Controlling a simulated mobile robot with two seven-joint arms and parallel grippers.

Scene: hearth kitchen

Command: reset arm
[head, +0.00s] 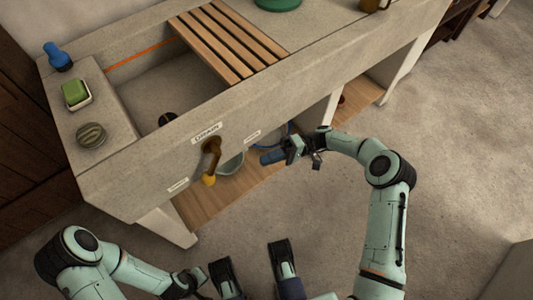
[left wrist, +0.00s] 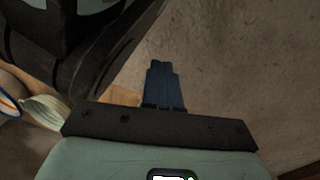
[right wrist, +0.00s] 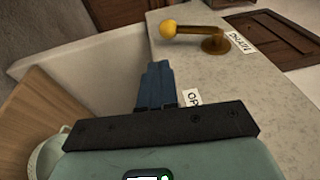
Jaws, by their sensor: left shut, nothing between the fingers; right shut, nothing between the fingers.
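My right gripper (head: 268,157) is shut and empty, in front of the stone sink's front face, near the lower shelf opening. Its blue fingers also show closed together in the right wrist view (right wrist: 158,85), beside the sink front with its labels. My left arm comes in low at the left of the head view and bends toward the bottom edge; its gripper is not clear there. In the left wrist view my left gripper (left wrist: 164,85) is shut and empty above bare floor, with black parts of my body close by at upper left.
The stone sink unit (head: 120,195) holds a wooden slatted rack (head: 228,42), a green sponge (head: 75,92) and a blue bottle (head: 57,57). A pale bowl (head: 232,163) sits below. The floor (head: 470,150) at right is clear.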

